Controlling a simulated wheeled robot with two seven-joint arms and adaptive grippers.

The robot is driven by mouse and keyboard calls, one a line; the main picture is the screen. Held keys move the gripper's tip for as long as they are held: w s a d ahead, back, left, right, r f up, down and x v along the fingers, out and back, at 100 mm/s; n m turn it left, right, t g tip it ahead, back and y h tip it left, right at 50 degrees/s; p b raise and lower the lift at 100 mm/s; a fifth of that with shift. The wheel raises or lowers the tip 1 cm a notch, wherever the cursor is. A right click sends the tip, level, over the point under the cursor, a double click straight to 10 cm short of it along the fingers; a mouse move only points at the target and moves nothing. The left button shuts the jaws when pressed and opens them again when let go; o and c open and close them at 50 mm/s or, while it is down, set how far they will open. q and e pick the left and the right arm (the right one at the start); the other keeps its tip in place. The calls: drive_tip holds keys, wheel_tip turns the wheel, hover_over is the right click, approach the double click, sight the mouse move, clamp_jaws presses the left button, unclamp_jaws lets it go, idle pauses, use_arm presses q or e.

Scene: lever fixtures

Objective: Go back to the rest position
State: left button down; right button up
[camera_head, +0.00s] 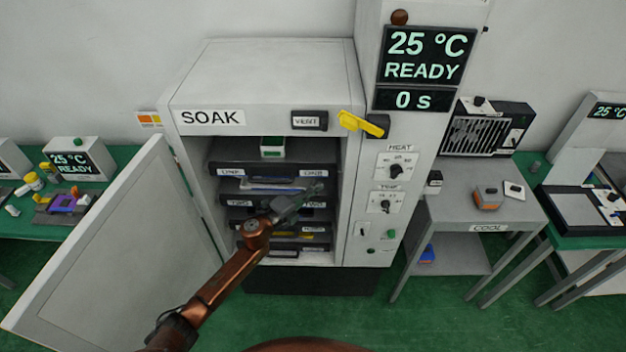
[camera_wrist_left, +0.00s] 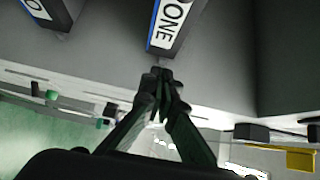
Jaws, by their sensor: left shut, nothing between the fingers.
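My left arm reaches in from the bottom left in the head view. My left gripper (camera_head: 312,192) is shut and empty in front of the SOAK cabinet's open interior, near the upper shelves. In the left wrist view its fingers (camera_wrist_left: 160,78) are together, close to a shelf label reading ONE (camera_wrist_left: 172,22). I cannot tell whether the fingertips touch anything. The SOAK cabinet (camera_head: 270,80) has its door (camera_head: 120,255) swung wide open to the left. My right gripper is not in view.
The open door stands left of my arm. A yellow lever (camera_head: 362,124) sticks out at the cabinet's upper right, beside a control column reading 25 °C READY (camera_head: 425,55). A grey COOL table (camera_head: 465,200) stands at the right. Green benches stand at both sides. The green floor shows in front.

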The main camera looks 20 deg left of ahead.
use_arm(q)
drive_tip(key=v, duration=0.9)
drive_tip(key=shift+f+b, duration=0.2)
drive_tip(key=shift+b, duration=0.1)
drive_tip(key=shift+a, duration=0.1)
